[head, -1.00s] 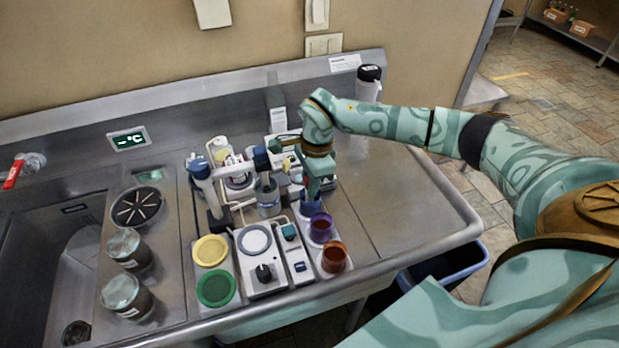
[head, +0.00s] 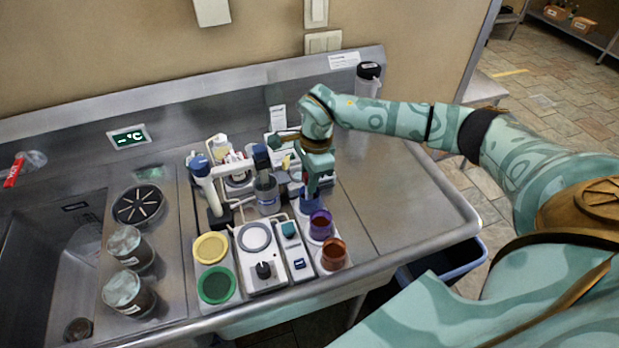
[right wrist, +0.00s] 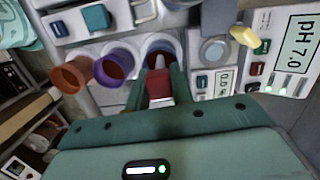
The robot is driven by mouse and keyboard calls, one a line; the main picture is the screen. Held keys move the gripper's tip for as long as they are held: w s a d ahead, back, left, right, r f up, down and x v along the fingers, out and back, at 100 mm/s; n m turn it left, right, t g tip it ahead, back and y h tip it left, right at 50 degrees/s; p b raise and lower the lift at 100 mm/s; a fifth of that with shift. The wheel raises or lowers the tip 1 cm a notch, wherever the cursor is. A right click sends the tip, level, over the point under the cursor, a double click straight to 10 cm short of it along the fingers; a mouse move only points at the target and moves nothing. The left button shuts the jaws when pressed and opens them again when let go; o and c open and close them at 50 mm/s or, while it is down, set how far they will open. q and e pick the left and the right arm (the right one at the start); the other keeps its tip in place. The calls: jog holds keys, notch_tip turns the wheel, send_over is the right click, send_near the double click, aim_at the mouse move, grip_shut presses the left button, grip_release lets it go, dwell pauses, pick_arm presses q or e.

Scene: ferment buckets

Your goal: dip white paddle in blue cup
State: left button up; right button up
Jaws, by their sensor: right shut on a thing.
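The blue cup (head: 309,205) stands at the back of a row of three cups, partly covered by my right gripper (head: 315,192). In the right wrist view the blue cup (right wrist: 161,48) is open just beyond the fingertips. My right gripper (right wrist: 157,88) is shut on the white paddle (right wrist: 158,66), whose pale shaft and dark red grip show between the green fingers. The paddle points toward the cup's mouth and overlaps it in that view. Its far end is hidden, so I cannot tell how deep it is. My left gripper is out of view.
The purple cup (head: 321,225) and the orange cup (head: 333,255) stand close in front of the blue one. Stirrers, a beaker (head: 267,197) and small devices crowd the left side. The steel counter (head: 400,205) to the right is clear.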

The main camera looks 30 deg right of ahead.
notch_tip(320, 180, up, 7)
jog(key=p, duration=0.5)
jog(key=shift+r+p, duration=0.2)
jog(key=shift+p, duration=0.2)
jog(key=shift+f, duration=0.1)
